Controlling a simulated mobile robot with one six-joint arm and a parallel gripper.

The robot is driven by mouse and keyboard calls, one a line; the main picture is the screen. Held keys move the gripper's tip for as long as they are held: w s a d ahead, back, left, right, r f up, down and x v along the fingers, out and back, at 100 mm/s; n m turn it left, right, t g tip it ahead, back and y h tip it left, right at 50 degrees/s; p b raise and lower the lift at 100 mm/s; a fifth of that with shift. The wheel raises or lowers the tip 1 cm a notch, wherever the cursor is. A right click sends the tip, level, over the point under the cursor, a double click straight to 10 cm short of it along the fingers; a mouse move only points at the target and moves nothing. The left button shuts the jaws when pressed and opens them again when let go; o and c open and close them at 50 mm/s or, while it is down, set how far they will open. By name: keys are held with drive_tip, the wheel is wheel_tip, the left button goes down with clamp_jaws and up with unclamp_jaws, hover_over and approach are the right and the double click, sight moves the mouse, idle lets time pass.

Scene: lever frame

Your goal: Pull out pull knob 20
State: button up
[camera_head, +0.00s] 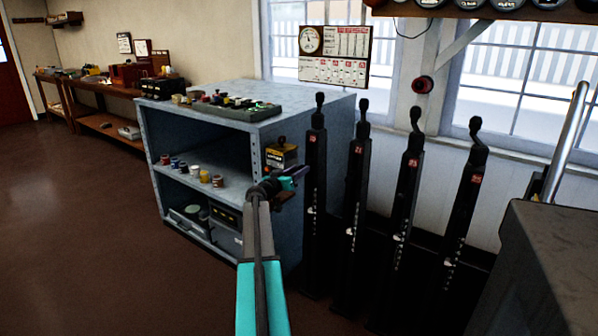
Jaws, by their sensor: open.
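Several tall black levers stand in a row in the frame at centre right, each with a dark knob on top and a small red number plate. The leftmost lever (315,185) has a plate that seems to read 20, though it is too small to be sure; its knob (320,99) is upright and its lower part is in shadow. My gripper (289,184) is at the end of my arm, just left of this lever's post and well below its knob. It is open with nothing seen between its fingers. I cannot tell whether it touches the post.
A blue-grey shelf unit (290,104) stands left of the levers with small jars and boxes. A small box with a yellow label (281,155) is behind my gripper. More levers (356,190) stand close on the right. A dark cabinet (550,265) fills the lower right. Floor at left is clear.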

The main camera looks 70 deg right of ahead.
drive_tip(key=v, duration=1.2)
drive_tip(key=shift+w+a, duration=0.15)
drive_tip(key=shift+a, duration=0.05)
drive_tip(key=shift+w, duration=0.1)
